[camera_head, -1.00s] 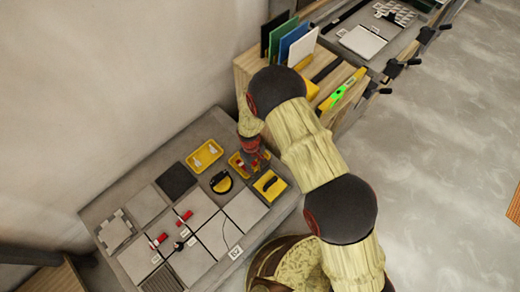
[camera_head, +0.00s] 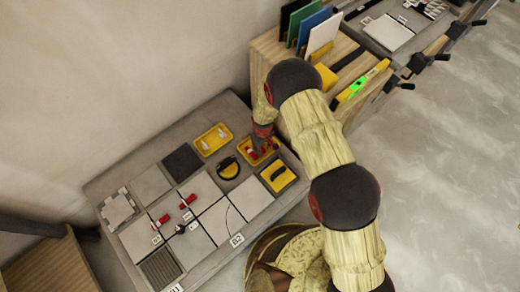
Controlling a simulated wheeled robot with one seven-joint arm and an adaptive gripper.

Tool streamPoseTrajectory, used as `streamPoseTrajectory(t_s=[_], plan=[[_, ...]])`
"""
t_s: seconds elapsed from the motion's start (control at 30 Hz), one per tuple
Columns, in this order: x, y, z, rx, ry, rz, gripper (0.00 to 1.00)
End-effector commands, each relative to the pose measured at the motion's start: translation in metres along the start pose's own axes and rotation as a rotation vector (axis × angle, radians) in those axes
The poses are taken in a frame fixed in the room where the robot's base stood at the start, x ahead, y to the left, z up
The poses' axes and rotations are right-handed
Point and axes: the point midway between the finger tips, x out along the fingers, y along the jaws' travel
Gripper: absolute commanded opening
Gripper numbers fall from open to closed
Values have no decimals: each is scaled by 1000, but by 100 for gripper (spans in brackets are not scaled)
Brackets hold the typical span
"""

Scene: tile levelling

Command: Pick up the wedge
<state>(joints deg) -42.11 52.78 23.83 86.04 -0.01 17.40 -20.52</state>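My gripper (camera_head: 262,148) points down at a yellow tray (camera_head: 273,153) near the back right of the grey worktable. Small red pieces, seemingly wedges (camera_head: 252,153), show in this tray beside my fingers. The fingers are small and dark here, and I cannot tell whether they are open or shut on a wedge. Two more red wedges lie on the tiles, one upper wedge (camera_head: 188,200) and one lower wedge (camera_head: 162,221), each by a white clip. My wrist hides part of the tray.
A second yellow tray (camera_head: 212,139) holds small white clips. A round black and yellow tool (camera_head: 228,168) and a yellow pad with a black handle (camera_head: 277,174) lie close by. A wooden cabinet (camera_head: 262,70) with upright coloured boards stands behind my arm.

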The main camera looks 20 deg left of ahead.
Motion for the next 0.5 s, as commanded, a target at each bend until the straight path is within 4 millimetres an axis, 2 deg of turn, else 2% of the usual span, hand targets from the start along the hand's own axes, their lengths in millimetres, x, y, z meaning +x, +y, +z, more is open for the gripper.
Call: streamPoseTrajectory(t_s=[0.07,0.27,0.5], plan=[[6,0,-1,0,1,0,26],[4,0,-1,0,1,0,26],[4,0,-1,0,1,0,12]])
